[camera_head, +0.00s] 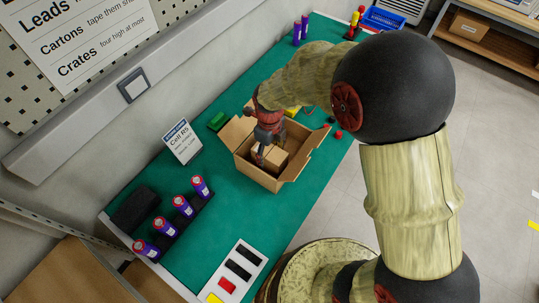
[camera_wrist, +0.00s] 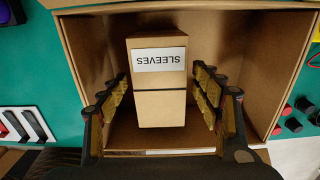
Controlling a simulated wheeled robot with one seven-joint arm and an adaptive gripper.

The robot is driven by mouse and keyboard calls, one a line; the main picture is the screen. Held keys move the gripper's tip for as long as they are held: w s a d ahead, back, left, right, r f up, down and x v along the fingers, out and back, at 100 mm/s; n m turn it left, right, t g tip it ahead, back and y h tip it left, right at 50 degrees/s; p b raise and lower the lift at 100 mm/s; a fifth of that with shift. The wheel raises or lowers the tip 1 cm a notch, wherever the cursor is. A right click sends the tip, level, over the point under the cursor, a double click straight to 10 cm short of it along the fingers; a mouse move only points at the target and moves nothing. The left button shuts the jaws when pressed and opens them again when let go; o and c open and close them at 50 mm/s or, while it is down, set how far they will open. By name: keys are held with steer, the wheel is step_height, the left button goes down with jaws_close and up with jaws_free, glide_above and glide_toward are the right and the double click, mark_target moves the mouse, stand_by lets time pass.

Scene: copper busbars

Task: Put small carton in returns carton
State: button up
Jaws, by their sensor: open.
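The small carton (camera_wrist: 160,95) is a brown box with a white label reading SLEEVES. It sits inside the larger open returns carton (camera_wrist: 250,40). In the head view the small carton (camera_head: 268,156) shows between the flaps of the returns carton (camera_head: 262,178), which stands on the green bench. My gripper (camera_wrist: 160,112) is open, with one finger on each side of the small carton. Gaps show between the fingers and the carton sides. In the head view my gripper (camera_head: 264,150) reaches down into the returns carton. Whether the small carton's base touches the carton floor is hidden.
Several purple tubes in a dark rack (camera_head: 175,217) stand at the front left. A Cell R5 sign (camera_head: 182,141) stands behind the carton. A white tray with coloured strips (camera_head: 233,270) lies in front. Red and black caps (camera_head: 335,128) lie to the right.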

step_height(320, 180, up, 8)
steer(key=shift+r+p, duration=0.2)
steer(key=shift+p, duration=0.9)
steer(key=shift+d+r, duration=0.1)
steer(key=shift+r, duration=0.1)
steer(key=s+d+r+n+t, duration=0.2)
steer(key=s+d+r+n, duration=0.1)
steer(key=d+r+n, duration=0.4)
steer(key=s+d+r+n+t, duration=0.1)
steer(key=s+d+r+n, duration=0.15)
steer(key=r+n, duration=0.5)
steer(key=s+d+r+n+t, duration=0.1)
steer(key=s+d+r+n, duration=0.2)
steer(key=s+n, duration=0.2)
steer(key=s+d+r+n+t, duration=0.1)
steer(key=s+d+r+n, duration=0.2)
steer(key=s+n, duration=0.3)
steer(key=shift+s+d+r+t, duration=0.2)
steer(key=shift+s+r+t, duration=0.1)
steer(key=shift+s+r, duration=0.35)
steer(key=shift+w, duration=0.1)
steer(key=shift+c, duration=0.3)
